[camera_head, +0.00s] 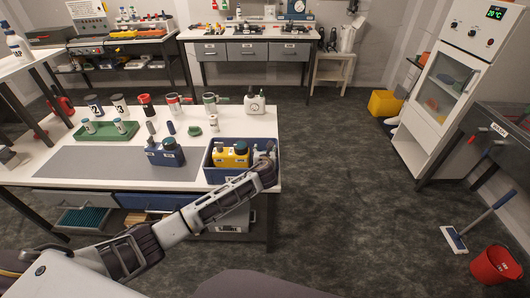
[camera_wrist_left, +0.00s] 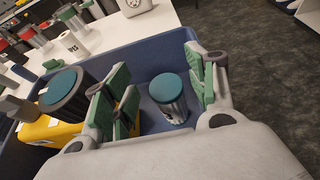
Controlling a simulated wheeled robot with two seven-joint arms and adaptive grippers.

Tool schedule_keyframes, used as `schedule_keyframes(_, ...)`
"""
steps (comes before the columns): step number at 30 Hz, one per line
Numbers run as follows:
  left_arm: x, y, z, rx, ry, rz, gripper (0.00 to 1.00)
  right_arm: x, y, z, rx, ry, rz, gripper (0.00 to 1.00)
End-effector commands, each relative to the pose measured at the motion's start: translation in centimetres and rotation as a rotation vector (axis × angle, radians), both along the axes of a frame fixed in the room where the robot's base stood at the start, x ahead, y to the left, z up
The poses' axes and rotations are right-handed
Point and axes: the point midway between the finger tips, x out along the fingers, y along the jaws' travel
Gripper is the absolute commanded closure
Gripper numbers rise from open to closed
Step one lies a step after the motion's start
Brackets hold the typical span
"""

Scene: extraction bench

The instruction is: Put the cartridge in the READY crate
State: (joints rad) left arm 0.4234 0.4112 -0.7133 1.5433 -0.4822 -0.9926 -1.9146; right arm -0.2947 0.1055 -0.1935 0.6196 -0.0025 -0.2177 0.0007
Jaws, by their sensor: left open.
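A small silver cylinder with a teal cap (camera_wrist_left: 168,95), which looks like the cartridge, stands upright inside a blue crate (camera_wrist_left: 148,62). My left gripper (camera_wrist_left: 158,75) is open, its green-padded fingers on either side of the cylinder; I cannot tell whether they touch it. In the head view my left gripper (camera_head: 265,166) is over the right end of the blue crate (camera_head: 213,174) and hides the cylinder. I cannot read whether this crate is marked READY. It also holds a yellow block (camera_head: 228,158) with a dark, teal-topped cylinder (camera_head: 241,148). My right gripper is out of view.
A dark blue labelled holder (camera_head: 165,155) stands left of the crate on the grey mat (camera_head: 100,165). A green tray (camera_head: 107,133), several mugs and a white container (camera_head: 254,104) stand behind. Floor is open right of the bench, with a red bucket (camera_head: 495,266) beyond.

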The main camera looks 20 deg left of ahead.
Motion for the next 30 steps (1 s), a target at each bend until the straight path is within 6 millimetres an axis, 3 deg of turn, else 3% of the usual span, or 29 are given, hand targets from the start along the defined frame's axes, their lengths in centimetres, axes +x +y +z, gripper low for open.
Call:
schedule_keyframes(12,0.0,-0.1,1.4,-0.002,-0.003,0.0,0.42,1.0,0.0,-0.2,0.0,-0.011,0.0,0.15)
schedule_keyframes(23,-2.9,-0.9,2.5,0.001,0.0,-0.001,0.42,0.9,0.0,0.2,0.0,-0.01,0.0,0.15)
schedule_keyframes(30,-5.1,-1.5,3.4,0.0,-0.001,-0.002,0.42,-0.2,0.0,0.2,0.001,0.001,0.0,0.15)
